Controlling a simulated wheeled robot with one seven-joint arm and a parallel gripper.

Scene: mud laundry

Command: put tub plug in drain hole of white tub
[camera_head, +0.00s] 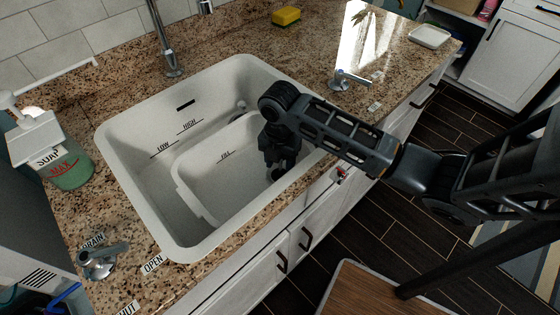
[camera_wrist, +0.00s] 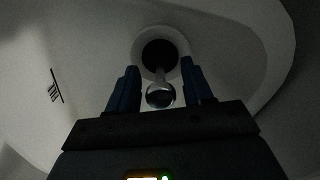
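The white tub (camera_head: 183,196) sits inside the larger white sink, with a FILL mark on its wall. My gripper (camera_head: 278,170) points down into the tub's right part. In the wrist view my gripper (camera_wrist: 160,88) has its two blue fingers apart, one on each side of a shiny round knob on a short stem, the tub plug (camera_wrist: 160,96). Small gaps show between knob and fingers. Behind the knob is a dark round area inside a pale ring, the drain hole (camera_wrist: 138,50). I cannot tell whether the dark area is the plug's body or the open hole, nor how deep the plug sits.
The sink (camera_head: 125,150) has rims close around my gripper. A faucet (camera_head: 165,45) stands behind it. A soap bottle (camera_head: 60,155) is at the left, a drain lever (camera_head: 100,262) at the front left, and a yellow sponge (camera_head: 286,16) at the back.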

